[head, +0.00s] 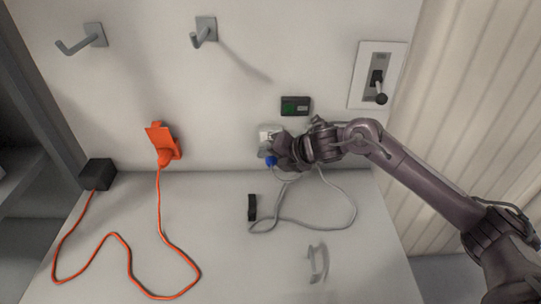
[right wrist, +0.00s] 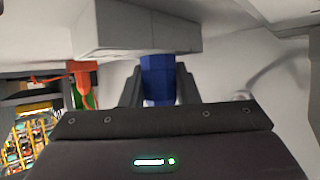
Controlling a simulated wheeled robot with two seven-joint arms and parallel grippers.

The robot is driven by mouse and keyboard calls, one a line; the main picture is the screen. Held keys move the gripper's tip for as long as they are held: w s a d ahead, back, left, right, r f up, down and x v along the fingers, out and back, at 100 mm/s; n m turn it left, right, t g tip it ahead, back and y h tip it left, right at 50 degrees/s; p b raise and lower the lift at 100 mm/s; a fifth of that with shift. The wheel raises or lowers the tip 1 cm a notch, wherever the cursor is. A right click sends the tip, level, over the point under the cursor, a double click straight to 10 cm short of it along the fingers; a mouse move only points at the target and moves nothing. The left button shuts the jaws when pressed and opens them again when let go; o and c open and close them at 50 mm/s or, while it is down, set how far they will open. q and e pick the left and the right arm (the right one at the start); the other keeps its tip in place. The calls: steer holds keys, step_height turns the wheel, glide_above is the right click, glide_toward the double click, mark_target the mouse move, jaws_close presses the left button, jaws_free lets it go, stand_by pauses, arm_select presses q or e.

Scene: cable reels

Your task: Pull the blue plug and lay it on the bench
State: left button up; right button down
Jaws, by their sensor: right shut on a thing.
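The blue plug (head: 271,161) is at a pale wall socket (head: 268,133) above the back of the bench (head: 225,240). My right gripper (head: 274,158) reaches in from the right and is shut on the plug. In the right wrist view, the blue plug (right wrist: 157,80) sits between the two fingers of the gripper (right wrist: 158,90), its far end against the pale socket box (right wrist: 135,28). I cannot see whether its pins are in the socket. A grey cable (head: 354,205) loops over the bench from near the plug. My left gripper is not in view.
An orange plug (head: 163,145) is on the wall to the left, its orange cable (head: 115,237) running to a black box (head: 98,173). A black block (head: 252,207) and a grey handle-like piece (head: 317,263) are on the bench. The front middle is clear.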

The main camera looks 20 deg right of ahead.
steer(key=shift+s+a+f, duration=0.1)
steer(key=shift+s, duration=0.1)
steer(key=shift+s, duration=0.3)
steer(key=shift+s+a, duration=0.1)
steer(key=shift+s, duration=0.05)
steer(key=shift+s+a, duration=0.25)
steer(key=shift+s, duration=0.65)
steer(key=shift+s+a, duration=0.25)
steer(key=shift+s, duration=0.6)
stand_by(0.7)
